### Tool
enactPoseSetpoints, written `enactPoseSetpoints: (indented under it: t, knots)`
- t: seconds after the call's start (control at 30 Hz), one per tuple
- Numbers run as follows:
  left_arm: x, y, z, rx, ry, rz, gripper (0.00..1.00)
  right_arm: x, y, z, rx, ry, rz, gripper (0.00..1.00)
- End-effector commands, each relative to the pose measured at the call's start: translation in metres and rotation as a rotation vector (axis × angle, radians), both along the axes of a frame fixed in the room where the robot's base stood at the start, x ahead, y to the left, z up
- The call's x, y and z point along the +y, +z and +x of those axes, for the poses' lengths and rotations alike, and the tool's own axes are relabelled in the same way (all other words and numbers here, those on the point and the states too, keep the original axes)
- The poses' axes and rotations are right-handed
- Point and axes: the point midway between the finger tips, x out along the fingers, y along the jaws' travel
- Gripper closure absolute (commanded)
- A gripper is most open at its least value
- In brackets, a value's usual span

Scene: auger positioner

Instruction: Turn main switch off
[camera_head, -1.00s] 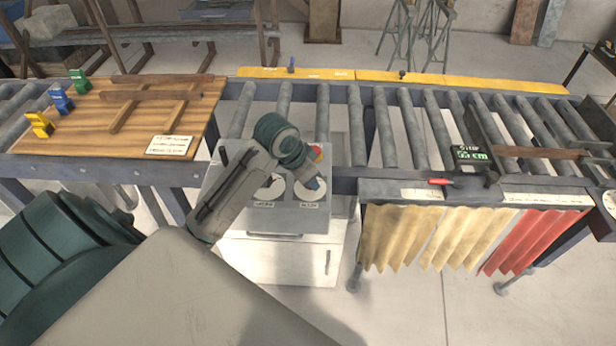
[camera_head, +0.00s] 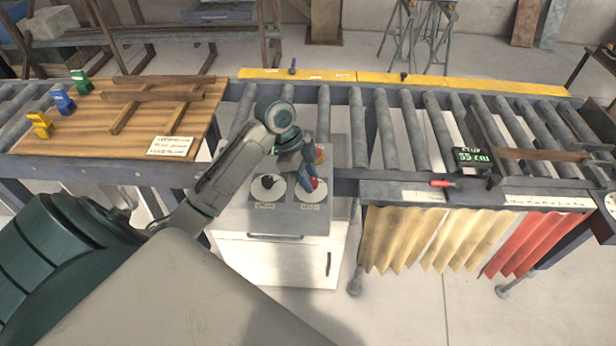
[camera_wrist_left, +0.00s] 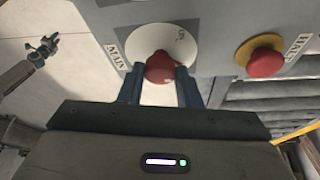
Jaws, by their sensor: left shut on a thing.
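The main switch is a red knob (camera_wrist_left: 160,68) on a round white plate (camera_wrist_left: 148,42) beside a MAIN label (camera_wrist_left: 117,57) in the left wrist view. In the head view the switch's white plate (camera_head: 303,196) is the right one of two on the grey control box (camera_head: 240,217). My left gripper (camera_wrist_left: 160,86) has its two blue fingers on either side of the red knob and is shut on it. In the head view the left gripper (camera_head: 311,180) comes down onto the plate and partly covers the knob. My right gripper is not in view.
A red button with a yellow collar (camera_wrist_left: 264,57) sits beside the switch. A second dial with a dark knob (camera_head: 268,183) is left of it. The roller conveyor (camera_head: 357,130) runs behind the box, and a wooden board (camera_head: 60,135) lies at the left.

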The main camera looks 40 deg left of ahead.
Motion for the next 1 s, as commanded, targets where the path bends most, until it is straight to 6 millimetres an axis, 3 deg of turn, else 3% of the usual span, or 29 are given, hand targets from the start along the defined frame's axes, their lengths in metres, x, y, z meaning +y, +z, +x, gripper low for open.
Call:
enactPoseSetpoints:
  t: [0.4,0.9,0.93,1.0]
  knots:
    - [-0.0009,-0.0017,0.0003,0.003,-0.163,-0.003,0.92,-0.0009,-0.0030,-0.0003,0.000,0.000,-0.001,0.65]
    - [-0.0009,-0.0023,-0.0002,0.005,-0.179,-0.002,0.92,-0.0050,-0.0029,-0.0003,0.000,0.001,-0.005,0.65]
    - [-0.0009,-0.0023,-0.0002,0.005,-0.179,-0.002,0.66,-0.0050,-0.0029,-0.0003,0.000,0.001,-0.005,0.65]
    - [-0.0008,-0.0022,-0.0002,0.004,-0.179,-0.002,0.52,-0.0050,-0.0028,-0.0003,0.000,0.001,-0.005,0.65]
